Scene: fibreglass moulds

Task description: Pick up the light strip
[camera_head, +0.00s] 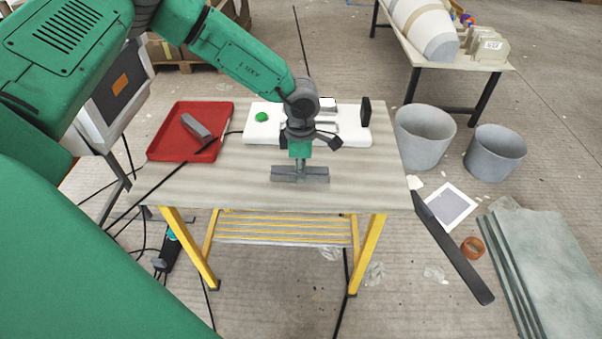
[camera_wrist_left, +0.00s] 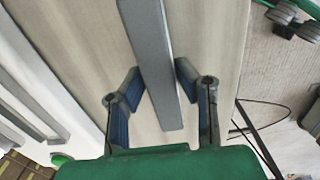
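The light strip appears to be the short grey bar (camera_head: 318,175) lying on the table near its front edge in the head view. In the left wrist view the grey bar (camera_wrist_left: 155,65) runs lengthwise from the top edge to between my fingers. My left gripper (camera_head: 300,166) points down over the middle of the bar. In the wrist view its two blue-padded fingers (camera_wrist_left: 160,72) stand apart, one on each side of the bar. I see no clear grip; whether the tips touch the bar is hard to tell. My right gripper is not in view.
The table (camera_head: 230,185) also holds a red tray (camera_head: 165,150) with a grey piece inside and a white fixture (camera_head: 262,133) with a green button (camera_head: 261,117). Two grey buckets (camera_head: 425,140) (camera_head: 495,155) stand right. The table's front left is clear.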

